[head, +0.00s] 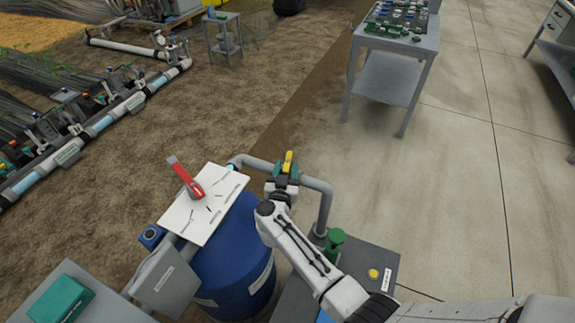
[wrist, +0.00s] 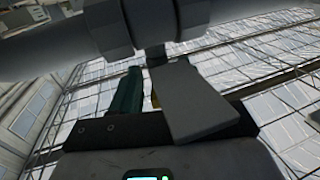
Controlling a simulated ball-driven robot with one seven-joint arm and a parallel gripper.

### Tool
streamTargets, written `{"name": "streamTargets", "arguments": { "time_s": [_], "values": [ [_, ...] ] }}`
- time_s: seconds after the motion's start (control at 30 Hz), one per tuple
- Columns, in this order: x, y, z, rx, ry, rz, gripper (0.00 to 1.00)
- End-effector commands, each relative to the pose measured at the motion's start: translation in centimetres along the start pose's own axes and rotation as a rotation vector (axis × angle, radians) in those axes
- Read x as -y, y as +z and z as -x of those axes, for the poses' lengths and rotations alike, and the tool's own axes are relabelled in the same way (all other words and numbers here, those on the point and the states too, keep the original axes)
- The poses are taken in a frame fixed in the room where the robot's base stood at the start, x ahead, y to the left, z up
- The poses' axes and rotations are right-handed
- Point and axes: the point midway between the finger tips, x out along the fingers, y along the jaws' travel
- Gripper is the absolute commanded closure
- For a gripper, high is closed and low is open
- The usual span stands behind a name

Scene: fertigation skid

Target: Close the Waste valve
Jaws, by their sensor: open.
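A red-handled lever (head: 185,177) sits on a white panel (head: 214,182) above the blue tank, its handle pointing up and left. A yellow handle-like piece (head: 289,157) shows at the grey pipe, right at my gripper (head: 286,172). No label naming the Waste valve is readable. My gripper is open, its dark green fingers close to the yellow piece; I cannot tell whether they touch it. In the wrist view a green finger (wrist: 126,92) shows, with a grey plate (wrist: 188,102) hiding much of the space beside it. A sliver of yellow lies between them.
The grey pipe (head: 318,187) bends down beside the blue tank (head: 235,255); it also crosses the top of the wrist view (wrist: 235,20). A grey box (head: 167,283) and a green fitting (head: 336,238) stand nearby. The floor toward the table (head: 391,75) is clear.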

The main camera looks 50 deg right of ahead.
Motion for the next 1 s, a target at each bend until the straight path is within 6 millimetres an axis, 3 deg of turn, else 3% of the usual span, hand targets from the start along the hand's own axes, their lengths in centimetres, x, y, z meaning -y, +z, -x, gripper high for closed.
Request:
{"name": "streamTargets", "arguments": {
  "time_s": [0.2, 0.53, 1.0],
  "values": [
    [0.0, 0.0, -2.1, -0.001, 0.001, 0.0, 0.55],
    [0.0, 0.0, -2.3, -0.001, -0.001, 0.001, 0.55],
    [0.0, 0.0, -2.3, -0.001, -0.001, 0.0, 0.99]
  ]
}}
